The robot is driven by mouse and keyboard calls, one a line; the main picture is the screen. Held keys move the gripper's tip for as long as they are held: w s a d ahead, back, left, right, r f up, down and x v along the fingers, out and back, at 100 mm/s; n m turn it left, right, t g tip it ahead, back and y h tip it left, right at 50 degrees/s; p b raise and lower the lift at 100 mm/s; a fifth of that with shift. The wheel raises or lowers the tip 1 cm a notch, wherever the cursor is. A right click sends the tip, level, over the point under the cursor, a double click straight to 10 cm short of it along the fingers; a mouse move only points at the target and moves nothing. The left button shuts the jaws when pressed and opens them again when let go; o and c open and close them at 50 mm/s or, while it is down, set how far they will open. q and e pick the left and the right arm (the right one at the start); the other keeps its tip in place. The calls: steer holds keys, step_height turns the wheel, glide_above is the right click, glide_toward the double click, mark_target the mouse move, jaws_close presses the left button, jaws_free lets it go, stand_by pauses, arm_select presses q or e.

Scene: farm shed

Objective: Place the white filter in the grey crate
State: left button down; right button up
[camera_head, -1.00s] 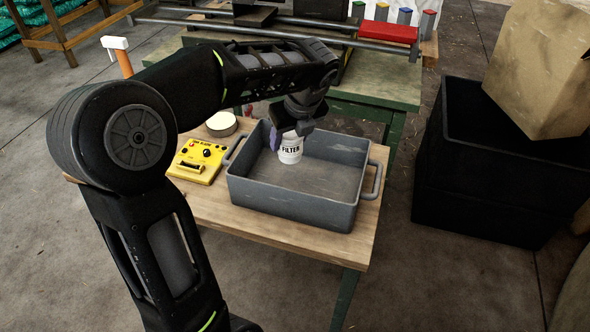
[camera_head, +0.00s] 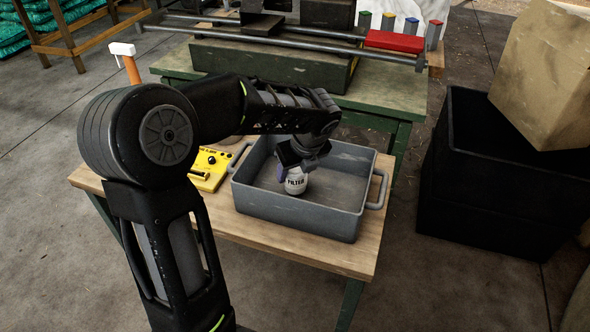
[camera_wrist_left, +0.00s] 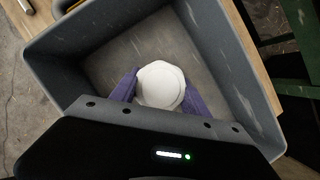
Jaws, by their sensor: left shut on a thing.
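The white filter (camera_head: 296,181), a small white can with the word FILTER on it, is upright inside the grey crate (camera_head: 300,217). My left gripper (camera_head: 291,168) is shut on it from above, between the crate's walls. In the left wrist view, the purple fingers hold both sides of the filter's round white top (camera_wrist_left: 160,85), with the crate floor (camera_wrist_left: 110,62) around it. I cannot tell whether the filter's base touches the crate floor. My right gripper is not in view.
The crate stands on a wooden-topped table (camera_head: 270,238). A yellow device (camera_head: 211,168) lies to its left, partly behind my left arm. A green bench (camera_head: 380,92) with metal bars stands behind. A black bin (camera_head: 480,190) and a cardboard box (camera_head: 545,75) are at right.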

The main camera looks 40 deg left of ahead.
arm_select(q)
steer(key=shift+f, duration=0.6)
steer(key=c, duration=0.6)
jaws_free()
steer(key=shift+o, duration=0.2)
steer(key=shift+r, duration=0.15)
steer(key=shift+r, duration=0.3)
steer(key=v, duration=1.2)
steer(key=shift+r, duration=0.2)
